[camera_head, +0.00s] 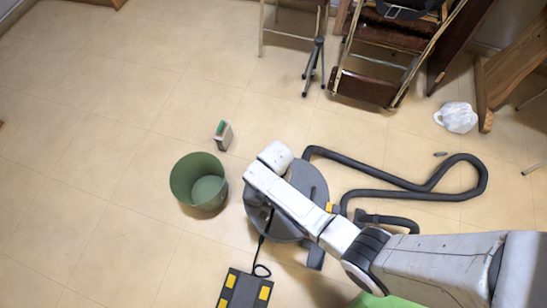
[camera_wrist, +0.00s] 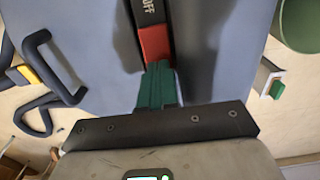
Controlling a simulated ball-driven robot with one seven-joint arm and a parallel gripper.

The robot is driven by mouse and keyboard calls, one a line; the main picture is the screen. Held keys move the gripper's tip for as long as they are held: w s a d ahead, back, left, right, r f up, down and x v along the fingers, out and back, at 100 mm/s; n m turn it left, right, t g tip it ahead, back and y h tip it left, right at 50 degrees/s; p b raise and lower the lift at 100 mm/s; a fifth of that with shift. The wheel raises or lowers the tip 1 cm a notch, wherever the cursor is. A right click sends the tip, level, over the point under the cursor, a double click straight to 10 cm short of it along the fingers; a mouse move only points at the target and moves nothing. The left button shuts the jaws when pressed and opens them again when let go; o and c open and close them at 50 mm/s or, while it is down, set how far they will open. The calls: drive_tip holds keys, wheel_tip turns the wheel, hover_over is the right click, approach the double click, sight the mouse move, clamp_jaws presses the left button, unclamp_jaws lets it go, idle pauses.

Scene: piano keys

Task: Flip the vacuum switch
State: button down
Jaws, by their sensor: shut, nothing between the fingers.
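The vacuum (camera_head: 316,184) is a grey round body on the floor under my arm, partly covered by it. In the wrist view its grey-blue top (camera_wrist: 90,50) fills most of the picture. The switch (camera_wrist: 155,44) has a red end and a black part marked OFF above it. My gripper (camera_wrist: 159,76) has green fingers that are shut and empty. Their tips are right at the lower end of the red part. I cannot tell whether they touch it. In the head view my arm hides the fingers and the switch.
A green bucket (camera_head: 185,181) stands left of the vacuum, with a small green-and-grey block (camera_head: 223,135) behind it. The black hose (camera_head: 420,190) loops to the right. A black-and-yellow plate (camera_head: 245,291) lies in front. Chairs and a white bag (camera_head: 456,117) are farther back.

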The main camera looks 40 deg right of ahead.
drive_tip(key=shift+f, duration=0.2)
drive_tip(key=shift+r, duration=0.15)
wheel_tip(320, 180, up, 7)
drive_tip(key=p, duration=0.7)
idle(0.6)
drive_tip(key=s+d+r+n+p, duration=0.2)
drive_tip(key=s+r+n+p, duration=0.1)
drive_tip(key=r, duration=0.8)
drive_tip(key=s+d+r+n+p, duration=0.3)
drive_tip(key=s+r, duration=0.5)
drive_tip(key=r, duration=0.3)
drive_tip(key=s+d+r+n+t+p, duration=0.1)
drive_tip(key=s+r+n+p, duration=0.3)
drive_tip(key=r, duration=0.7)
drive_tip(key=shift+s+d+r+p, duration=0.3)
drive_tip(key=shift+s+d+p, duration=0.5)
drive_tip(key=shift+d+p, duration=0.1)
